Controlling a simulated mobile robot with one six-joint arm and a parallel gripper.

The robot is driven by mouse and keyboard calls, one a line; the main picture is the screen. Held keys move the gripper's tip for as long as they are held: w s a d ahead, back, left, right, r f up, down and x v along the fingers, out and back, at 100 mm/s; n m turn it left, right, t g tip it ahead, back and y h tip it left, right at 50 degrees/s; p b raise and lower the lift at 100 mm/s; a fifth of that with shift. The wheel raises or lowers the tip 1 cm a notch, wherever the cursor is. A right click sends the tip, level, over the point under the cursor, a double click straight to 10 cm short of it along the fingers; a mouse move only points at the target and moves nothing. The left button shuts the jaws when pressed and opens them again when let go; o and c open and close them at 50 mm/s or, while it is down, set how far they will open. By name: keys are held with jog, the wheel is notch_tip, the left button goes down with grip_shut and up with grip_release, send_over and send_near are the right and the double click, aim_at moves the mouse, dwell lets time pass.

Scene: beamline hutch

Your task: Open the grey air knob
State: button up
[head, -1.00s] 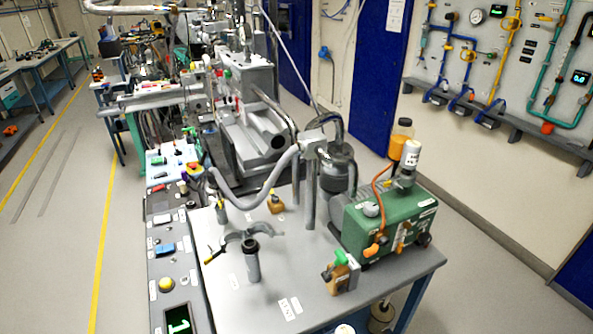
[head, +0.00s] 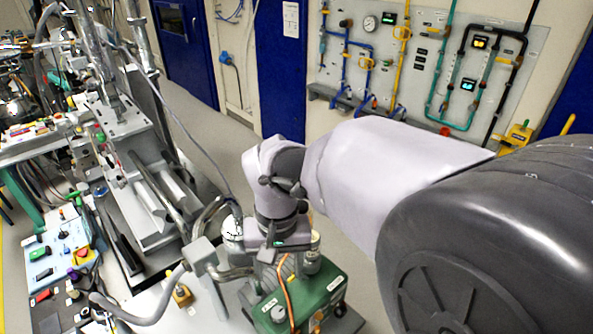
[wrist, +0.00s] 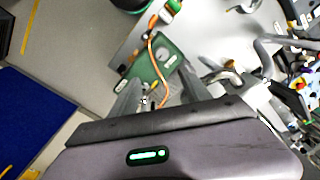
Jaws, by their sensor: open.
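I cannot make out for certain which part is the grey air knob. My gripper (wrist: 157,88) is open and points at the green unit. Nothing shows held between its fingers. In the head view, my arm and wrist stand over the unit and hide part of it.
A wall panel (head: 420,70) carries coloured pipes, a gauge and small displays. Grey beamline hardware (head: 130,190) fills the left. Floor between bench and wall is clear.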

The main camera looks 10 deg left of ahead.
aim_at(278, 312)
jog(key=f+b, duration=0.1)
jog(key=f, duration=0.5)
jog(key=f+b, duration=0.1)
jog(key=f, duration=0.5)
jog(key=a+f+b, duration=0.1)
jog(key=f, duration=0.5)
jog(key=shift+b, duration=0.3)
jog(key=shift+r, duration=0.1)
grip_shut()
